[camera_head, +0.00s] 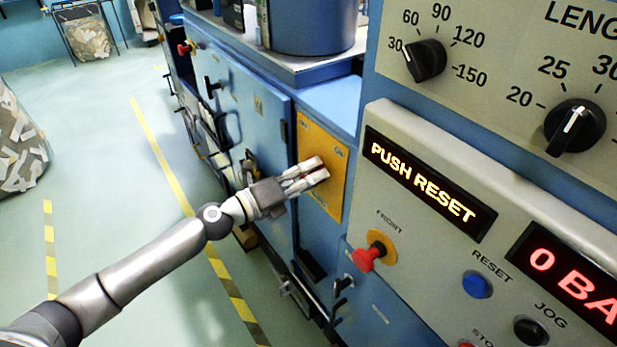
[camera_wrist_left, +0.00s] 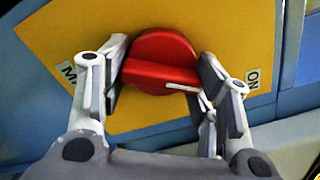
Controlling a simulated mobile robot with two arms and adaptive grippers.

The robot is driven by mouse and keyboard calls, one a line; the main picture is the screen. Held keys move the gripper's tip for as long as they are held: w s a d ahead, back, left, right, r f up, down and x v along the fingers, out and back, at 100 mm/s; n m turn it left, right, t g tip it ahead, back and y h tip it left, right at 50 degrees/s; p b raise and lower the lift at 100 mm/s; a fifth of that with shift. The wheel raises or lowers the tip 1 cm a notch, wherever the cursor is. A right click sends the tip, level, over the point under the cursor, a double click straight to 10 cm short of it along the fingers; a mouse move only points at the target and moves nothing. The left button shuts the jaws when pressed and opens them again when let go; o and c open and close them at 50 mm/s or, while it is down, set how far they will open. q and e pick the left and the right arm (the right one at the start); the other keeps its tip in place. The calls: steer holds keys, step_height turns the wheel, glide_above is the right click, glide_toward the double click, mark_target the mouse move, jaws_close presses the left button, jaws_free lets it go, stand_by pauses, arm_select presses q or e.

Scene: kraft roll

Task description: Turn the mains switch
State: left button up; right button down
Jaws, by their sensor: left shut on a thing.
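The mains switch is a red rotary knob (camera_wrist_left: 160,62) on a yellow plate (camera_wrist_left: 60,30), seen in the left wrist view. The plate also shows in the head view (camera_head: 334,200), on the blue cabinet, but my gripper hides the knob there. My left gripper (camera_wrist_left: 158,82) is shut on the knob, one finger on each side of its grip bar. A white mark on the bar lies toward the right, near the label "ON". A partly covered label shows at the left. In the head view my left gripper (camera_head: 318,170) reaches the plate from the left. My right gripper is not in view.
A control panel on the right has a display (camera_head: 428,184) reading "PUSH RESET", a red front button (camera_head: 366,259), a blue reset button (camera_head: 477,285) and two black dials above. Floor with yellow-black tape lies open at the left.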

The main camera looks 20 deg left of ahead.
arm_select(q)
steer(key=shift+f+m, duration=0.25)
steer(key=shift+m, duration=0.85)
steer(key=o, duration=1)
steer(key=shift+r, duration=0.1)
steer(key=shift+v, duration=6)
